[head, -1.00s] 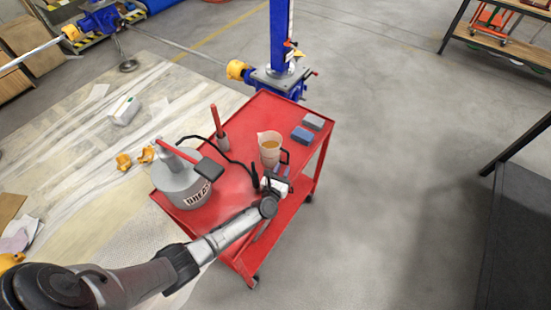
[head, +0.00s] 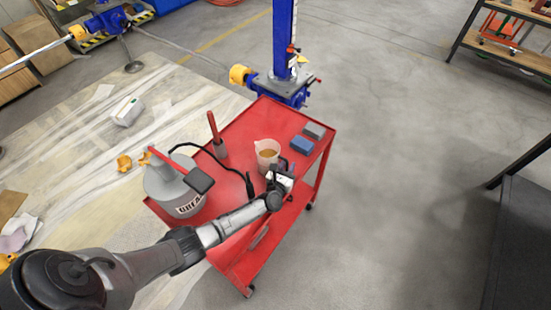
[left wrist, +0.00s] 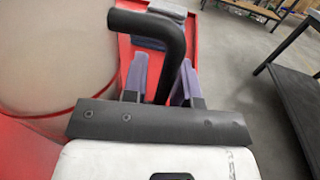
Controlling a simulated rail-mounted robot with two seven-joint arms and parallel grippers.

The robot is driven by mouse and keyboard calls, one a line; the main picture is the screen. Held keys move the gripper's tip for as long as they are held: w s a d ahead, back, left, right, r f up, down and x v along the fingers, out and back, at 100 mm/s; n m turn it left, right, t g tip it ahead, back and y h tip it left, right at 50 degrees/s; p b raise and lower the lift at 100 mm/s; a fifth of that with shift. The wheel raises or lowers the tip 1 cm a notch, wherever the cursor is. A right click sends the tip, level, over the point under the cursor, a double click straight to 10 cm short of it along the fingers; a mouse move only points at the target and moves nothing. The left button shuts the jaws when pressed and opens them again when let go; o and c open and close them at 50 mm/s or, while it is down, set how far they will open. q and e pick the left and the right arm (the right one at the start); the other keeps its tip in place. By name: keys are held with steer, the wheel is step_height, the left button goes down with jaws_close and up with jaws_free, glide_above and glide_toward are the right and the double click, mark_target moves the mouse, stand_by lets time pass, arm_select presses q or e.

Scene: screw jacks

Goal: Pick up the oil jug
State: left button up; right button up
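The oil jug (head: 266,155) is a translucent beaker-like jug with amber liquid. It stands upright on the red cart (head: 240,135). In the left wrist view its pale wall (left wrist: 55,50) fills the left side, and its black handle (left wrist: 172,45) arches in front of my gripper. My left gripper (head: 282,168) is at the handle side of the jug. In the left wrist view its two grey-purple fingers (left wrist: 163,78) stand on either side of the handle, with a gap showing, so it looks open around it. My right gripper is not in view.
A grey grease bucket (head: 170,190) with a red-handled pump stands left of the jug, its black hose crossing the cart top. A red-handled tool (head: 218,145) stands behind. Blue and grey blocks (head: 302,145) lie at the right edge. A blue screw jack (head: 283,60) stands behind the cart.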

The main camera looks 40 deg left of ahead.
arm_select(q)
steer(key=shift+s+f, duration=0.15)
steer(key=shift+s, duration=0.1)
steer(key=shift+c, duration=1.3)
jaws_close()
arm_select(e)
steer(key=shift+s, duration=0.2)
arm_select(q)
steer(key=shift+r, duration=0.2)
steer(key=s+d+r+p, duration=0.2)
steer(key=d+r+p, duration=0.3)
steer(key=d+r, duration=0.5)
steer(key=shift+d+r, duration=0.4)
steer(key=shift+d, duration=0.35)
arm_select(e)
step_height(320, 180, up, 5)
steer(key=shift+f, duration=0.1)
